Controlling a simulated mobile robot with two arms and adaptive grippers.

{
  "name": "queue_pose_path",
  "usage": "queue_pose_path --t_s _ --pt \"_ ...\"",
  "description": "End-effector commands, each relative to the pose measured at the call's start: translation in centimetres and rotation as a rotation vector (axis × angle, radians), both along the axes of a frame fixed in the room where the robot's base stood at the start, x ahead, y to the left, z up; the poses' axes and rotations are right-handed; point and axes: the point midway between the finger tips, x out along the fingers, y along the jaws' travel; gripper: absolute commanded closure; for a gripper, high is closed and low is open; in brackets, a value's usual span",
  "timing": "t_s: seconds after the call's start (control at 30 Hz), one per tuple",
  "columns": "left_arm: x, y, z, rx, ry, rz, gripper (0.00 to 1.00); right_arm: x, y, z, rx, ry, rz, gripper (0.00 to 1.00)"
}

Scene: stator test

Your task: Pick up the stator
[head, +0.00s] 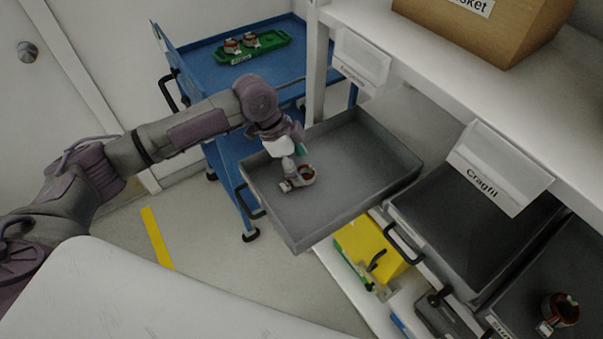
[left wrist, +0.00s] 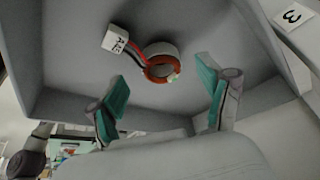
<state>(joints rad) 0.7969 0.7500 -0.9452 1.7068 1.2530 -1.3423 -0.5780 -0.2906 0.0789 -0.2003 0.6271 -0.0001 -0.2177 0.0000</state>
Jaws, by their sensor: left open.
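A stator (head: 306,174), a ring with copper-red windings, lies in the open grey drawer (head: 350,190), near its left side. In the left wrist view the stator (left wrist: 161,62) has red and black wires leading to a white tagged connector (left wrist: 119,40). My left gripper (head: 296,165) is over the drawer, right beside the stator. In the left wrist view the left gripper (left wrist: 165,95) has its two teal-padded fingers spread wide, with the stator ahead of and between them and nothing held. My right gripper is not in view.
A blue cart (head: 205,60) behind holds a green tray (head: 254,54) with two similar parts. The drawer walls surround the stator. Shelving with a cardboard box (head: 490,30) overhangs on the right. Another part (head: 560,310) sits in a drawer at lower right.

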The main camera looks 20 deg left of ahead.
Motion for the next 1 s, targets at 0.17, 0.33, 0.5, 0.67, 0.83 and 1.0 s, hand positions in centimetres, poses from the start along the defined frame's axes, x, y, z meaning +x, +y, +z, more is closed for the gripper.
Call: queue_pose_path --t_s 0.17,0.33,0.5,0.67,0.83,1.0 --pt "0.3 -0.9 -2.1 -0.001 0.002 0.0 0.21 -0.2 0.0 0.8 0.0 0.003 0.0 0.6" --pt "0.3 -1.1 -2.8 -0.001 -0.002 -0.001 0.21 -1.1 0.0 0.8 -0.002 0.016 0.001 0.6" --pt "0.4 -1.0 -2.8 -0.001 -0.001 0.0 0.26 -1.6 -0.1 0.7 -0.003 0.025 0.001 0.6" --pt "0.3 -1.0 -2.7 -0.001 -0.001 0.0 0.53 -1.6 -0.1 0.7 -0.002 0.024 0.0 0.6" --pt "0.4 -1.0 -2.7 -0.001 -0.001 0.0 0.81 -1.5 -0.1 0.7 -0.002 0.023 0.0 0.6" --pt "0.4 -1.0 -2.7 -0.001 -0.002 0.001 0.91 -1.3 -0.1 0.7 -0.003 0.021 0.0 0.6"
